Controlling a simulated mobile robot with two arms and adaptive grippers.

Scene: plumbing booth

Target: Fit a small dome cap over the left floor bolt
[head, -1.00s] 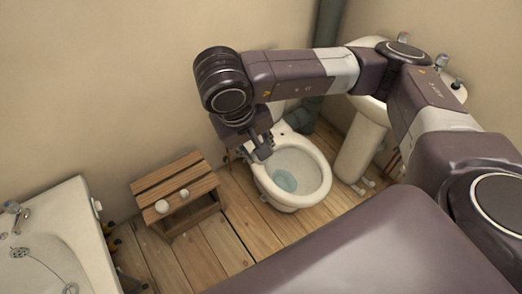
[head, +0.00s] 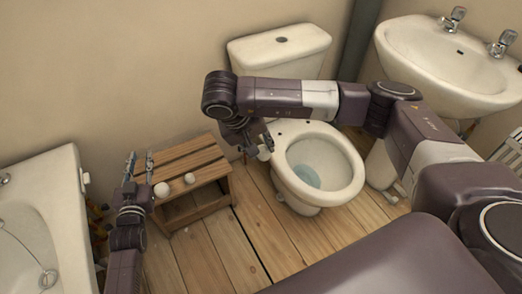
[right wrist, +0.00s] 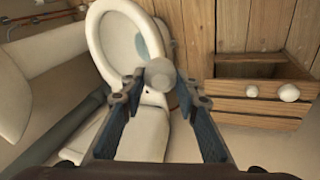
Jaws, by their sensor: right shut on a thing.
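In the head view this gripper (head: 262,148) hangs at the left side of the white toilet (head: 352,178), above the floor. The toilet also shows in the right wrist view (right wrist: 97,38). My left gripper (head: 141,157) is open and empty, fingers up, beside the stool's left end. I cannot make out the left floor bolt.
A white bathtub (head: 62,205) stands at the left. A washbasin (head: 440,62) is at the upper right, with a dark pipe (head: 358,40) between it and the toilet cistern (head: 280,50). Bare floorboards (head: 240,225) lie between stool and toilet.

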